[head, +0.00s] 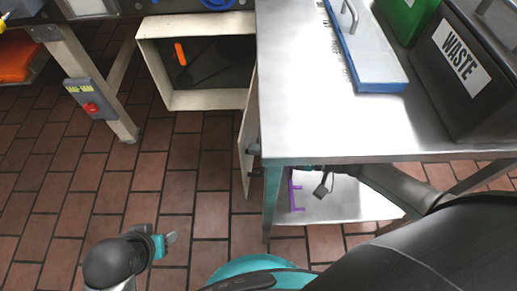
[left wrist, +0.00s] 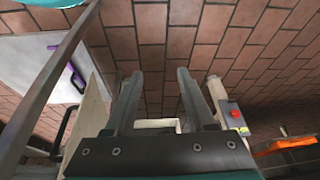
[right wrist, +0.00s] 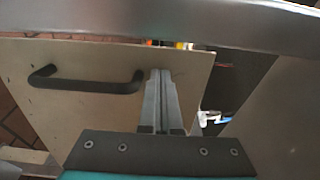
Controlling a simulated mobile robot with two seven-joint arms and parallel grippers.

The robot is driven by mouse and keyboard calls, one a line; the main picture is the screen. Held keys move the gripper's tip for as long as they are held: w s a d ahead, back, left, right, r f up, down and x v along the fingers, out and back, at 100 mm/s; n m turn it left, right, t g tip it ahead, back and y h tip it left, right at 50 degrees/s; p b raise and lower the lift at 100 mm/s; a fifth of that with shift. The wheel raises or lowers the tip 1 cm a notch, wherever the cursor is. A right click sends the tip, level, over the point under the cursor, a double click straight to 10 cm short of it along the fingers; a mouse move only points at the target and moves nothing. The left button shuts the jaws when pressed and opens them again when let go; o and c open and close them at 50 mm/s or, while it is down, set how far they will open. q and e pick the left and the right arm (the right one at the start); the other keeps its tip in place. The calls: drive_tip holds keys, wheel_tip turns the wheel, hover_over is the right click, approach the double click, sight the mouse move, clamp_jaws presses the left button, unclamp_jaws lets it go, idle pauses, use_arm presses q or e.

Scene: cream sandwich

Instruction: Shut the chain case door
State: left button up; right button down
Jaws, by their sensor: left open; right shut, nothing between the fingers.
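The chain case (head: 196,100) is a cream box with a dark inside, standing open under the back bench. Its pale door (head: 247,125) is swung well out towards me, hinged at the case's right side. In the right wrist view the door panel (right wrist: 100,75) fills the left and middle, with a black bar handle (right wrist: 85,78). My right gripper (right wrist: 160,72) is shut and empty, in front of the panel just right of the handle; I cannot tell if it touches. My left gripper (head: 170,240) is open and empty over the floor; its spread fingers show in the left wrist view (left wrist: 157,80).
The steel table (head: 320,120) stands right beside the door, with a lower shelf (head: 345,205) holding a purple item (head: 294,190). A grey box with a red button (head: 90,100) hangs on the left bench leg. The tiled floor left of the door is clear.

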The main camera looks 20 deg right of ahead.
sight(244, 147)
use_arm(q)
drive_tip(key=shift+r, duration=0.3)
use_arm(e)
drive_tip(key=shift+w+a, duration=0.15)
drive_tip(key=shift+a, duration=0.15)
drive_tip(key=shift+a, duration=0.1)
drive_tip(key=a+t+p, duration=0.1)
drive_tip(key=w+a+m+h+p, duration=0.1)
drive_tip(key=a, duration=0.1)
drive_tip(key=shift+w+r+t, duration=0.15)
drive_tip(key=shift+w+t, duration=0.05)
drive_tip(key=shift+t, duration=0.2)
drive_tip(key=shift+w+a+p, duration=0.15)
drive_tip(key=shift+a+p, duration=0.2)
drive_tip(key=shift+p, duration=0.1)
use_arm(q)
wheel_tip(244, 147, down, 6)
drive_tip(key=s+g, duration=0.1)
drive_tip(key=shift+s+f, duration=0.15)
